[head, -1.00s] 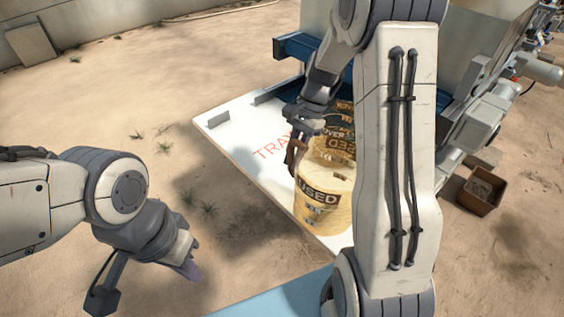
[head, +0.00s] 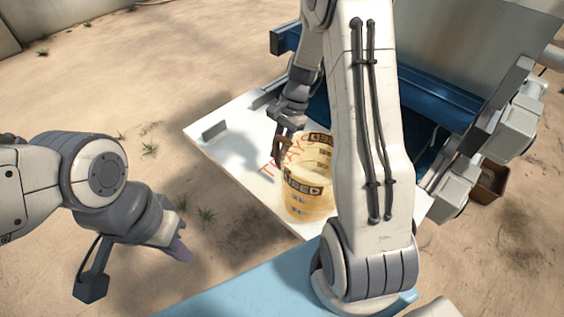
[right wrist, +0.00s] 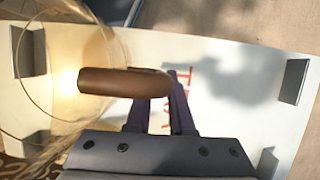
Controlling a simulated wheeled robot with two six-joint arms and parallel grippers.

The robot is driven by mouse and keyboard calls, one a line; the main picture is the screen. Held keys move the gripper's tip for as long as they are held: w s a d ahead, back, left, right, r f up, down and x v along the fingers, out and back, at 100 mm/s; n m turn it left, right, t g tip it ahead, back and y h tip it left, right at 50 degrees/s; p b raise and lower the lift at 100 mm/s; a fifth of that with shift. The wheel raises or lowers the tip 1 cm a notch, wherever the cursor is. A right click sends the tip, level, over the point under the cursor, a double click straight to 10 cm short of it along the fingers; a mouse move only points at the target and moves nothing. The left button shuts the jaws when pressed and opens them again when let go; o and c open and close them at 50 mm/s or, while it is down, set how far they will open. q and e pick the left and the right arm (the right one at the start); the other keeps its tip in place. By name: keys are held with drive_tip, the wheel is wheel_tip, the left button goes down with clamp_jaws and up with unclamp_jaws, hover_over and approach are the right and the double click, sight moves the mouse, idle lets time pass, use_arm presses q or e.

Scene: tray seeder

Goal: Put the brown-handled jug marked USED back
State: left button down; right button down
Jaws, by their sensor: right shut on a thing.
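The jug marked USED (head: 309,188) is a clear, yellowish vessel with a dark label. It is over the near part of a white board (head: 232,152) lettered TRAYS; I cannot tell whether it touches the board. Its brown handle (right wrist: 112,82) shows in the right wrist view, with the clear jug wall to its left. My right gripper (right wrist: 158,105) is shut on this handle; in the head view it (head: 283,150) is at the jug's left side. My left gripper (head: 180,250) is off to the left over sand, away from the jug; its finger gap is not clear.
The white board has small upright grey brackets (head: 214,130) at its edges. A blue-framed machine (head: 440,85) stands behind and to the right. A light blue surface (head: 240,295) lies in front. A brown box (head: 490,183) sits at the right. Sand at left is open.

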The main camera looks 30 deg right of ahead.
sight(304, 172)
drive_tip(key=shift+s+f, duration=0.1)
drive_tip(key=shift+f, duration=1.85)
drive_tip(key=shift+f, duration=0.15)
drive_tip(key=c, duration=0.8)
unclamp_jaws()
